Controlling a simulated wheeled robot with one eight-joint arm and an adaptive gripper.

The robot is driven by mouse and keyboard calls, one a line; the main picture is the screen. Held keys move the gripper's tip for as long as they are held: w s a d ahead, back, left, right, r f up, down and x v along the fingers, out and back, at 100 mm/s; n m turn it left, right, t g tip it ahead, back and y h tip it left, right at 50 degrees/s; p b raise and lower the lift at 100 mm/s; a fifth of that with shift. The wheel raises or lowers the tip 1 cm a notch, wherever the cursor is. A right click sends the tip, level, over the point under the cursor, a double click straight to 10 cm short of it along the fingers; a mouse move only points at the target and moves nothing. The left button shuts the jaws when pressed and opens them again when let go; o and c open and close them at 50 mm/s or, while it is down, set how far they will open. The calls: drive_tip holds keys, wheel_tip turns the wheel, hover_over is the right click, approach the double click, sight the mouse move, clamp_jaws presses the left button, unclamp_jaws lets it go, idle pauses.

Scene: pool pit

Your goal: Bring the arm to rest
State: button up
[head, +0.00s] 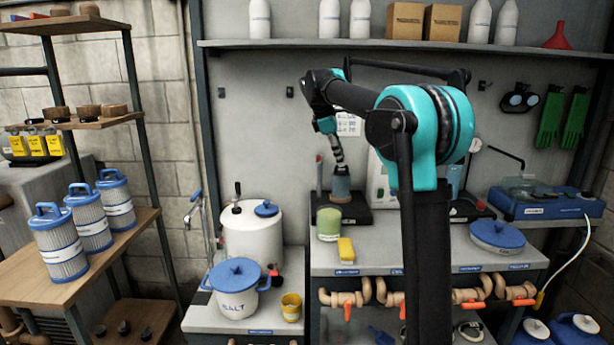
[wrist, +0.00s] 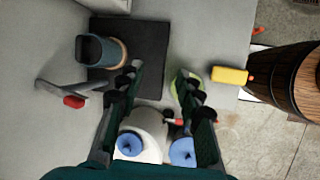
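My gripper (wrist: 157,92) is open, with its two dark green fingers spread apart and nothing held between them. In the head view my gripper (head: 337,155) hangs from my raised, bent arm, above the back of the middle counter (head: 385,262). A grey-blue cup (head: 341,188) stands close below it on a black stand (head: 350,216). In the wrist view the cup (wrist: 92,49) is up and left of the fingers, apart from them. A green jar (head: 328,224) is partly hidden behind the right finger in the wrist view.
A yellow block (head: 346,250) lies by the green jar. A salt pot (head: 237,287) and a white canister (head: 252,232) stand left. Filter cartridges (head: 60,241) line the wooden shelf. A high shelf (head: 400,44) with bottles crosses behind my arm. A blue-lidded tub (head: 497,236) stands right.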

drive_tip(key=s+d+f+m+y, duration=0.1)
drive_tip(key=s+f+m, duration=0.4)
drive_tip(key=s+f, duration=0.6)
drive_tip(key=s+d+f+m+t+y, duration=0.1)
drive_tip(key=s+d+f+m, duration=0.3)
drive_tip(key=s+f, duration=0.7)
drive_tip(key=s+d+f+m+t+y, duration=0.1)
drive_tip(key=s+d+f+m+y, duration=0.1)
drive_tip(key=s+f+m, duration=0.5)
drive_tip(key=s+d+f, duration=0.1)
drive_tip(key=s+f, duration=0.4)
drive_tip(key=s, duration=0.4)
drive_tip(key=shift+m, duration=0.3)
